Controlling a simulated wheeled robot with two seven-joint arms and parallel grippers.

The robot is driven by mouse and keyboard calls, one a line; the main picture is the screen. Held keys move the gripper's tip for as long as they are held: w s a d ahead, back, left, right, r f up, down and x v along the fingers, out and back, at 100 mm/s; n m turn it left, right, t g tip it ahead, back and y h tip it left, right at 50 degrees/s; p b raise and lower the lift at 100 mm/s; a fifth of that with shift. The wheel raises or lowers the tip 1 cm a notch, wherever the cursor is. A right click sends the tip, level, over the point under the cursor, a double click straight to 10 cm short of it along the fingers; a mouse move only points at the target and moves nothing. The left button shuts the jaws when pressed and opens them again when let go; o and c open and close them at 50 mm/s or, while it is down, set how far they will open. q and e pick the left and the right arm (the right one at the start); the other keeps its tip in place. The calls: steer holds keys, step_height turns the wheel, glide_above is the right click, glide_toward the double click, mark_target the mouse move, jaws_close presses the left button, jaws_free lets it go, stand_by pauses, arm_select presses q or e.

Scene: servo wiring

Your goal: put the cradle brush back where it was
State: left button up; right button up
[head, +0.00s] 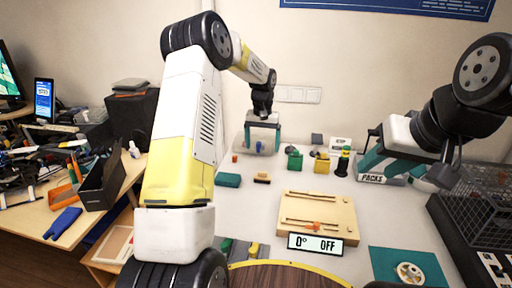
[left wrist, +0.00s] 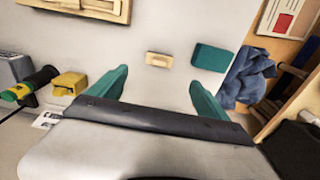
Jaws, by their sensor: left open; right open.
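A small tan block with a dark lower edge, which looks like the cradle brush (head: 262,178), lies on the white table beside a teal block (head: 228,180). In the left wrist view the brush (left wrist: 158,59) shows as a tan bar, apart from the fingers, with the teal block (left wrist: 212,57) to its right. My left gripper (head: 262,149) is open at the back of the table, behind the brush; its teal fingers also show in the left wrist view (left wrist: 158,90), with nothing held between them. My right gripper (head: 394,170) is open at the right, near the PACKS label.
A wooden board with slots (head: 318,214) lies mid-table, behind a display (head: 316,244) reading "0° OFF". Yellow (head: 322,165) and green (head: 295,161) blocks stand at the back. A teal mat (head: 380,262) lies front right, a wire cage (head: 480,205) far right.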

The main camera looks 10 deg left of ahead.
arm_select(q)
steer(key=s+r+t, duration=0.3)
steer(key=s+r, duration=1.2)
steer(key=r, duration=0.2)
steer(key=s+r+t+h, duration=0.2)
steer(key=s, duration=1.9)
steer(key=shift+r+t, duration=0.2)
steer(key=shift+t, duration=0.2)
steer(key=shift+d, duration=0.15)
